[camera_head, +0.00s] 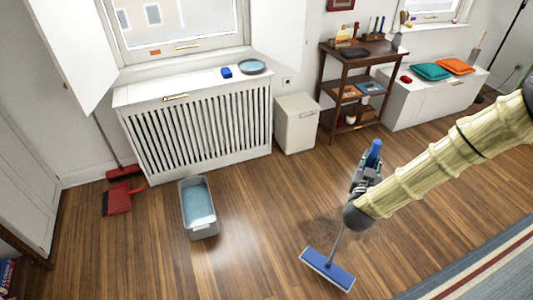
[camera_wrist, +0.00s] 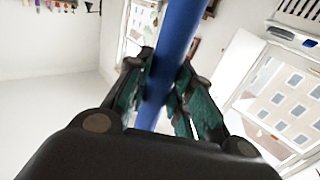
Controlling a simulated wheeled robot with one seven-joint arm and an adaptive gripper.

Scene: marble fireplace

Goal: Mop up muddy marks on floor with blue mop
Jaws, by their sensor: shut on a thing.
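The blue mop's flat head (camera_head: 327,269) is down at the floor in the lower middle of the head view. Its thin grey pole rises from the head to my gripper (camera_head: 367,180), and the blue upper end of its handle (camera_head: 374,152) sticks out above. My gripper is shut around the blue handle, which also runs between the fingers in the wrist view (camera_wrist: 175,50). Faint muddy marks (camera_head: 322,230) show on the wood floor behind the mop head, left of my arm. My arm hides part of the floor to the right.
A grey tub of water (camera_head: 185,208) stands on the floor left of centre. A red dustpan (camera_head: 118,198) and red broom (camera_head: 123,172) are by the left wall. A white bin (camera_head: 296,128), a dark shelf (camera_head: 327,85) and a striped rug (camera_head: 480,268) border the open floor.

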